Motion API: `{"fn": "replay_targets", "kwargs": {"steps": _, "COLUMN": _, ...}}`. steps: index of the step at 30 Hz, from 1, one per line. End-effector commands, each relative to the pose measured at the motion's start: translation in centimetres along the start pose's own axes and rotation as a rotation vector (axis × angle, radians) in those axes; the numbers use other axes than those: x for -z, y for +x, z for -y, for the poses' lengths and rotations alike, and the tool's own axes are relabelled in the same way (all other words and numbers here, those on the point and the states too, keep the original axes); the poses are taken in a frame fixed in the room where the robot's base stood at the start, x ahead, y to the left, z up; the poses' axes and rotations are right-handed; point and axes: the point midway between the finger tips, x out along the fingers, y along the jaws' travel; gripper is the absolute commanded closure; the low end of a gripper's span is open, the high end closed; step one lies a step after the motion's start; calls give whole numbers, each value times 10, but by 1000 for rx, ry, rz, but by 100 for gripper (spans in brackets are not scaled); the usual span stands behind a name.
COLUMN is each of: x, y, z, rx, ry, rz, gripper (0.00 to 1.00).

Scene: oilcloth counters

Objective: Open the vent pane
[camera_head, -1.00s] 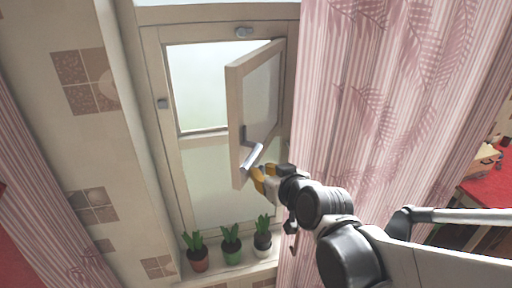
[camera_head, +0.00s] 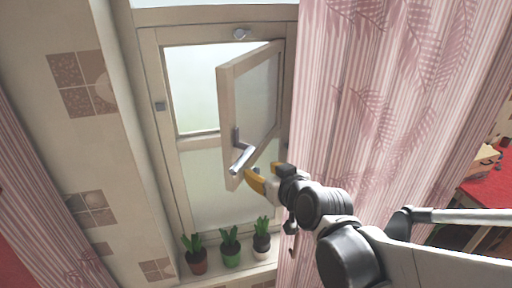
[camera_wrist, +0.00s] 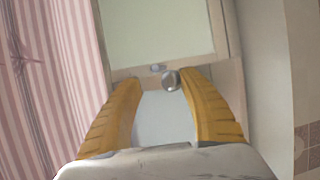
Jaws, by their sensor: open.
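The vent pane (camera_head: 224,112) is a small wooden-framed sash in the upper part of the window. It stands swung out from its opening, hinged on the right side. Its grey metal handle (camera_head: 242,158) sticks out low on the free edge. My gripper (camera_head: 262,178) is just right of and below the handle in the head view, apart from it or barely near it; I cannot tell if they touch. In the wrist view my gripper's yellow fingers (camera_wrist: 165,108) are spread, with the round end of a metal part (camera_wrist: 171,80) just beyond and between their tips.
A pink striped curtain (camera_head: 385,90) hangs right of the window, close behind my arm. Three potted plants, including a green pot (camera_head: 230,255), stand on the sill below. A tiled wall (camera_head: 75,130) lies to the left. A red counter (camera_head: 490,190) is at far right.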

Motion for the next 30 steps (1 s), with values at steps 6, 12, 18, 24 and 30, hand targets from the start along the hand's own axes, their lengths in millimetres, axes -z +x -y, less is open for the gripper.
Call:
{"fn": "replay_targets", "kwargs": {"steps": 6, "x": -1, "y": 0, "z": 1, "rx": 1, "ry": -1, "rz": 2, "gripper": 53}}
{"fn": "replay_targets", "kwargs": {"steps": 12, "x": -2, "y": -11, "z": 0, "rx": 1, "ry": -1, "rz": 3, "gripper": 53}}
{"fn": "replay_targets", "kwargs": {"steps": 18, "x": -2, "y": -42, "z": 0, "rx": 0, "ry": 0, "rz": 2, "gripper": 53}}
{"fn": "replay_targets", "kwargs": {"steps": 24, "x": -1, "y": -73, "z": 0, "rx": 0, "ry": 0, "rz": 1, "gripper": 53}}
{"fn": "replay_targets", "kwargs": {"steps": 30, "x": -1, "y": -100, "z": 0, "rx": -1, "ry": 1, "rz": 0, "gripper": 53}}
